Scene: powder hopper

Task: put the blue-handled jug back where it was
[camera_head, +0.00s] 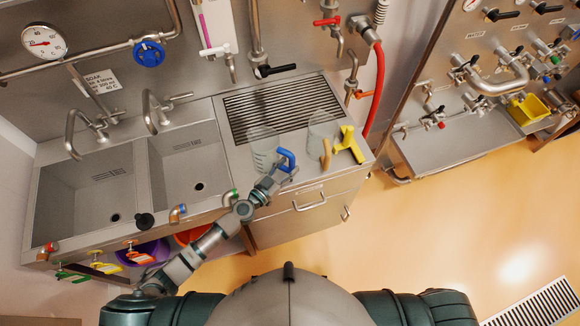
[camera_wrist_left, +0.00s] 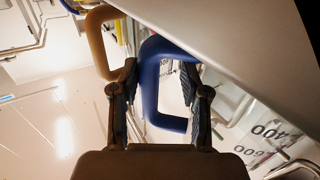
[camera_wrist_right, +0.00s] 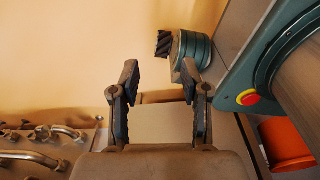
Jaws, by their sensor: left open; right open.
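The clear blue-handled jug (camera_head: 263,147) stands on the steel counter in front of the grooved drainboard, its blue handle (camera_head: 287,160) facing the front right. My left gripper (camera_head: 277,174) is at that handle. In the left wrist view, the open fingers (camera_wrist_left: 160,70) have the blue handle (camera_wrist_left: 150,85) between them; I cannot tell whether they touch it. A second clear jug (camera_head: 321,126) with a tan handle (camera_head: 326,155) stands to the right. My right gripper (camera_wrist_right: 160,72) shows only in the right wrist view, open and empty.
A yellow-handled object (camera_head: 348,146) sits at the counter's right end, close to the tan handle. Two sink basins (camera_head: 185,168) lie left of the jugs. The drainboard (camera_head: 285,108) behind is mostly clear. A red hose (camera_head: 375,90) hangs at the right.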

